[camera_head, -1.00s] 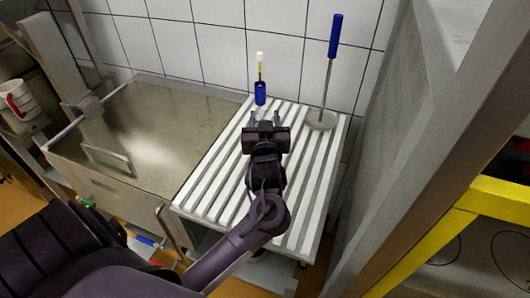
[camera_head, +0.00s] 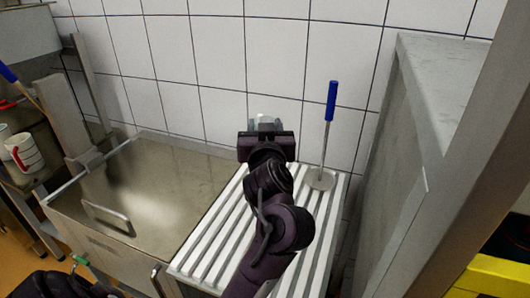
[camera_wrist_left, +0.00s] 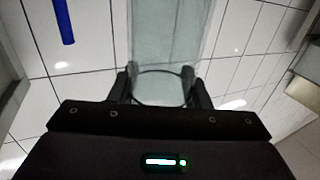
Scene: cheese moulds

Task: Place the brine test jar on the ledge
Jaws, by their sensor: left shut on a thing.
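My left gripper (camera_head: 266,130) is above the far edge of the slatted white drainboard, in front of the tiled wall. It is shut on a clear, pale glassy thing, apparently the brine test jar (camera_head: 265,121), which is mostly hidden behind the gripper in the head view. In the left wrist view, the fingers (camera_wrist_left: 160,88) stand on either side of the translucent jar (camera_wrist_left: 165,40). A grey block at the right has a flat top like a ledge (camera_head: 450,85), which is bare where visible. My right gripper is not in view.
A blue-handled tool (camera_head: 330,102) with a round disc stands on the drainboard (camera_head: 228,232), right of the gripper. A metal basin (camera_head: 150,190) lies left. A white mug (camera_head: 22,152) is at the far left. A grey post and yellow frame (camera_head: 497,278) stand right.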

